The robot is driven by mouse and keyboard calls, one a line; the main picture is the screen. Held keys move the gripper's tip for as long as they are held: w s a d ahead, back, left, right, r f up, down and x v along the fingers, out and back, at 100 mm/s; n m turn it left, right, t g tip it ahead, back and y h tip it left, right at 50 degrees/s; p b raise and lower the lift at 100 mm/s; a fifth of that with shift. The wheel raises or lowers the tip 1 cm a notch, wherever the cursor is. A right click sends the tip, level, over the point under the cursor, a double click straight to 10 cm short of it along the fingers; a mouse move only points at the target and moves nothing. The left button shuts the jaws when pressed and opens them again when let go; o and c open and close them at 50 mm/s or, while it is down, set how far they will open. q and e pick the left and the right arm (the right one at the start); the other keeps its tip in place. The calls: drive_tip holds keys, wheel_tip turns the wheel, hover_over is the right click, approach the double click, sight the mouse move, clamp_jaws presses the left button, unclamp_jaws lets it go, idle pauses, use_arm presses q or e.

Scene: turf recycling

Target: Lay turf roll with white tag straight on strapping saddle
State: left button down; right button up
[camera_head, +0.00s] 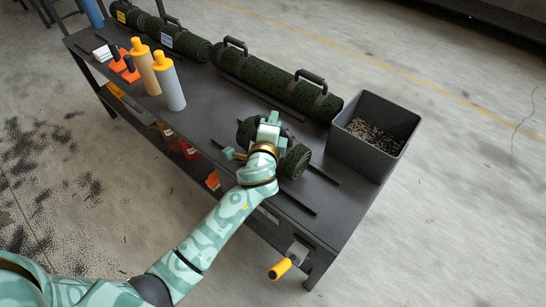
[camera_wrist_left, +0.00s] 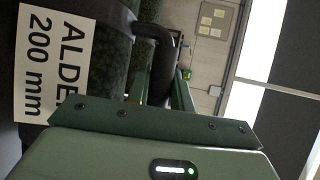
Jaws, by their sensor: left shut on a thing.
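My left gripper (camera_head: 268,132) is shut on the dark handle (camera_wrist_left: 160,60) of a short green turf roll (camera_head: 296,162). Beside the handle in the left wrist view, a white tag (camera_wrist_left: 55,60) reads "ALDE…" and "200 mm", partly cut off. In the head view the gripper and wrist hide the roll's middle. The roll is over dark bars (camera_head: 295,202) at the table's front; they may be the strapping saddle. I cannot tell whether the roll touches them. My right gripper is not in view.
Turf rolls with handles (camera_head: 265,75) line the table's back, one with a whitish tag (camera_head: 167,41). A grey bin (camera_head: 350,150) of dark bits stands at the right end. Two bottles (camera_head: 168,85) and orange tools (camera_head: 127,68) stand left. A yellow-handled crank (camera_head: 280,269) juts from the front.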

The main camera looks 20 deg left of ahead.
use_arm(q)
drive_tip(key=shift+f+b, duration=0.5)
drive_tip(key=shift+f, duration=0.05)
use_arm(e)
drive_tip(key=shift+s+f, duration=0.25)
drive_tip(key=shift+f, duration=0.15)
use_arm(q)
drive_tip(key=c, duration=1.1)
unclamp_jaws()
drive_tip(key=shift+c, duration=0.2)
drive_tip(key=shift+f, duration=0.2)
drive_tip(key=shift+p+v, duration=0.55)
drive_tip(key=shift+v, duration=0.65)
drive_tip(key=p+v, duration=0.2)
drive_tip(key=v, duration=1.2)
drive_tip(key=shift+p, duration=0.4)
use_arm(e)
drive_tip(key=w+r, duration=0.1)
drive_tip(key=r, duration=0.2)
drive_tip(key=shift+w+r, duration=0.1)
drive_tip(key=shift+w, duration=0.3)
use_arm(q)
drive_tip(key=shift+r, duration=0.15)
